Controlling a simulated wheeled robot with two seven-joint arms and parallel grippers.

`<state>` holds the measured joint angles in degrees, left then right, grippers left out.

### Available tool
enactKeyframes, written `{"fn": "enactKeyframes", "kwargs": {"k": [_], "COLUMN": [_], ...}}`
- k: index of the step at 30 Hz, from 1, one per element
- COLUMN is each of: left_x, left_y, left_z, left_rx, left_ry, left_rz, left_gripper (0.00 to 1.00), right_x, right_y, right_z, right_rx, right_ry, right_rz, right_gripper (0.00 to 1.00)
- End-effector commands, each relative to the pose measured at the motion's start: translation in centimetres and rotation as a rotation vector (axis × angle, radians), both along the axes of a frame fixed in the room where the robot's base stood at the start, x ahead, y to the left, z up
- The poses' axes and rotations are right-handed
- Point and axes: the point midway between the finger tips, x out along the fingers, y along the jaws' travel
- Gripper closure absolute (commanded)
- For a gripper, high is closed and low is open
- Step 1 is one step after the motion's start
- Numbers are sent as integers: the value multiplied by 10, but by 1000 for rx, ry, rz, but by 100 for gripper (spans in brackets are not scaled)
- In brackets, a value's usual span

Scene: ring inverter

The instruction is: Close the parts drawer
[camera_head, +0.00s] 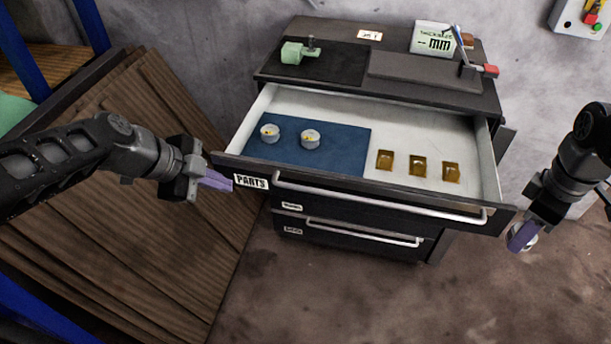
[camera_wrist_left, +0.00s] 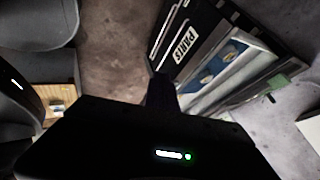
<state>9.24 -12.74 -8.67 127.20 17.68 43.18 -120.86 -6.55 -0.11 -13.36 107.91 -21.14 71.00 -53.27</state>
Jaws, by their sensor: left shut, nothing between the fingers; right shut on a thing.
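The parts drawer (camera_head: 400,199) is pulled out of the dark cabinet, and its front carries a PARTS label (camera_head: 251,182) and a long silver handle (camera_head: 380,202). Inside are a blue mat (camera_head: 345,150) with two light round rings (camera_head: 270,133) (camera_head: 310,139) and several brass-coloured square pieces (camera_head: 418,166). My left gripper (camera_head: 217,181) is shut and empty, close to the left end of the drawer front; I cannot tell whether it touches. The drawer also shows in the left wrist view (camera_wrist_left: 185,47). My right gripper (camera_head: 519,238) is shut on a light round ring (camera_head: 529,243), right of the drawer front.
Lower drawers (camera_head: 350,236) are shut. Brown boards (camera_head: 130,170) lean at the left. The floor in front is clear.

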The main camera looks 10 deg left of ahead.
Motion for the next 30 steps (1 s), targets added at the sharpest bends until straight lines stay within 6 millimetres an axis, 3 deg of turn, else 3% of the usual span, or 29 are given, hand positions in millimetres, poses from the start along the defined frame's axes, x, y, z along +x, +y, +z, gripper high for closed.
{"fn": "enactKeyframes", "kwargs": {"k": [8, 21, 30], "left_x": [7, 43, 81], "left_y": [-8, -42, -43], "left_z": [-14, -81, -79], "left_rx": [-3, -2, 0], "left_ry": [5, 7, 2], "left_rz": [-1, -1, 0], "left_gripper": [100, 100, 100], "right_x": [0, 0, 0], "right_y": [0, 0, 0], "right_z": [2, 6, 24], "right_rx": [0, 1, 0], "right_ry": [0, -1, 0], "right_rz": [-1, -1, -1], "right_gripper": [100, 100, 100]}}
